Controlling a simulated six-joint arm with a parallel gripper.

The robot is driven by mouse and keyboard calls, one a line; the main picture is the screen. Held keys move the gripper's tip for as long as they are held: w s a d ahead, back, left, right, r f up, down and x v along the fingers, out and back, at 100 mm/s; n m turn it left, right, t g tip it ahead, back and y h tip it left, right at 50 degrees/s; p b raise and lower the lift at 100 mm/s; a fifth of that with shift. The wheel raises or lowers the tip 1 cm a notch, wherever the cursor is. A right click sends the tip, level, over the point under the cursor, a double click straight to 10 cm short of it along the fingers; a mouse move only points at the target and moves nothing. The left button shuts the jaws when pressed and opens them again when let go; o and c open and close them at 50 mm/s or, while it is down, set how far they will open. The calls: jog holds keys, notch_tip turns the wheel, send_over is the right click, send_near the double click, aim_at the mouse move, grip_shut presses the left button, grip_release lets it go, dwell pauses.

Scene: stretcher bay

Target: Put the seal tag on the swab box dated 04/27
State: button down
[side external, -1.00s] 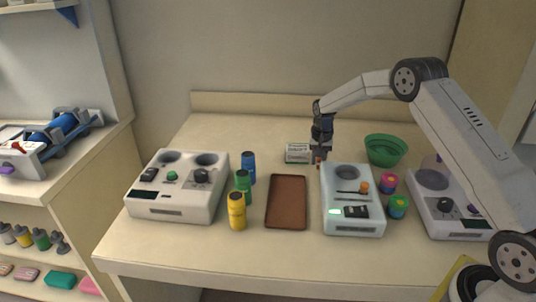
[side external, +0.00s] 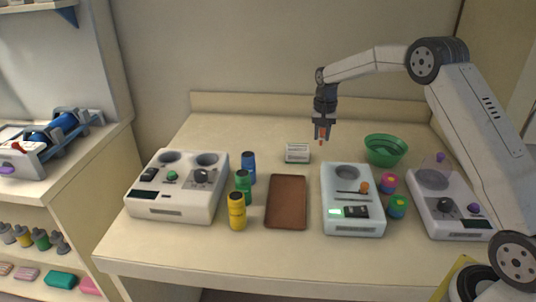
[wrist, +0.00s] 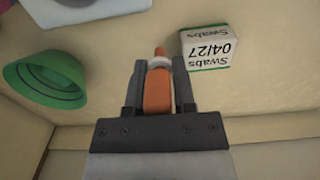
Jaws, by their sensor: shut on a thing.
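The swab box (side external: 297,152) is a small white box with a green lower edge. It stands on the bench, left of my gripper in the side view. In the wrist view the swab box (wrist: 208,48) shows "Swabs 04/27" upside down. My gripper (side external: 322,137) points down above the bench, behind and right of the box. It is shut on an orange piece (wrist: 157,90) with a pale collar and a narrow orange tip, which looks like the seal tag. The tag is held in the air, apart from the box. No tag shows on the box's visible faces.
A green bowl (side external: 386,151) stands right of my gripper. A pale device (side external: 350,222) and a brown tray (side external: 286,221) lie in front. Blue, green and yellow bottles (side external: 237,212) stand by another white device (side external: 170,212). Bench around the box is clear.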

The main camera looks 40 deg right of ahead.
dwell(0.4)
jog(key=s+a+r, duration=0.2)
jog(key=s+r, duration=0.4)
jog(key=r, duration=0.2)
jog(key=shift+s, duration=0.25)
jog(key=shift+w, duration=0.1)
send_over(306, 148)
jog(key=shift+s+d+f, duration=0.1)
jog(key=shift+f, duration=2.15)
jog(key=shift+s+f, duration=0.1)
jog(key=shift+f, duration=2.15)
jog(key=shift+w+f, duration=0.25)
jog(key=shift+f, duration=1.65)
